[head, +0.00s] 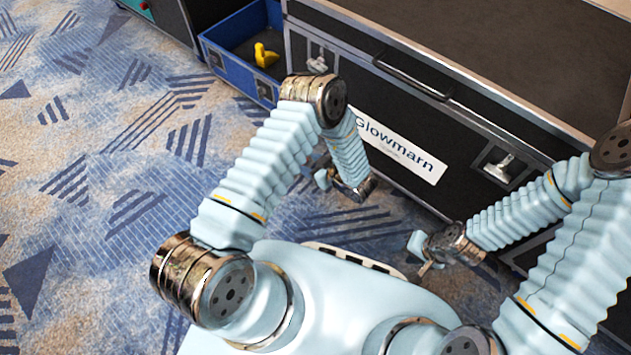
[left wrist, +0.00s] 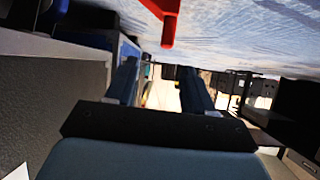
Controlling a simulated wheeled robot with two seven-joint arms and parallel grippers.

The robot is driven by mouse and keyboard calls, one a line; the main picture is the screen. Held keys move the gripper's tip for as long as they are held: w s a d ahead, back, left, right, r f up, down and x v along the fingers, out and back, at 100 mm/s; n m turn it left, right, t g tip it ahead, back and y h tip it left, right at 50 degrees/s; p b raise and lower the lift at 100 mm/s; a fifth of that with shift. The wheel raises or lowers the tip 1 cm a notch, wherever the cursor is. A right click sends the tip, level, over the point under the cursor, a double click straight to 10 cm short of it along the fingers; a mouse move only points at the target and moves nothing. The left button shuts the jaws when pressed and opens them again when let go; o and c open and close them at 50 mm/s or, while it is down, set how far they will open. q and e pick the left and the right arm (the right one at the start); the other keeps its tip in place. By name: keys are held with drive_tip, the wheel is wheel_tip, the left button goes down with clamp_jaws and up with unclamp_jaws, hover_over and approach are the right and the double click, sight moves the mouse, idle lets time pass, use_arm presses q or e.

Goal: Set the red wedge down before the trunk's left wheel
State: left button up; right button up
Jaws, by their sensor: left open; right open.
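The trunk (head: 470,130) is a large black case with metal edges and a white "Glowmarn" label. Its dark side (left wrist: 55,95) fills the left of the left wrist view. A red piece, likely the wedge (left wrist: 164,14), shows at the top of that view against the carpet, beyond my open left fingers (left wrist: 160,90) and apart from them. I cannot see the red wedge in the head view. My left gripper (head: 326,180) is low before the trunk's left part, mostly hidden by my arm. My right gripper (head: 424,262) is open and low before the trunk. No trunk wheel is clearly visible.
A blue crate (head: 225,62) stands at the trunk's left end with a yellow piece (head: 265,55) in it. A dark case (head: 168,18) stands behind it. The patterned carpet (head: 100,170) is clear on the left. The trunk's front is close to both my arms.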

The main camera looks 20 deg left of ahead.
use_arm(q)
drive_tip(key=s+d+r+m+g+h, duration=0.1)
drive_tip(key=s+d+m+g+h, duration=0.1)
drive_tip(key=s+d+m+h, duration=0.2)
drive_tip(key=s+d+r+m+g+h, duration=0.2)
drive_tip(key=s+d+m+h, duration=0.2)
drive_tip(key=s+h, duration=0.7)
drive_tip(key=s+m, duration=0.2)
drive_tip(key=s, duration=0.1)
drive_tip(key=shift+s+d+m, duration=0.2)
drive_tip(key=shift+s+m, duration=0.05)
drive_tip(key=shift+m, duration=0.15)
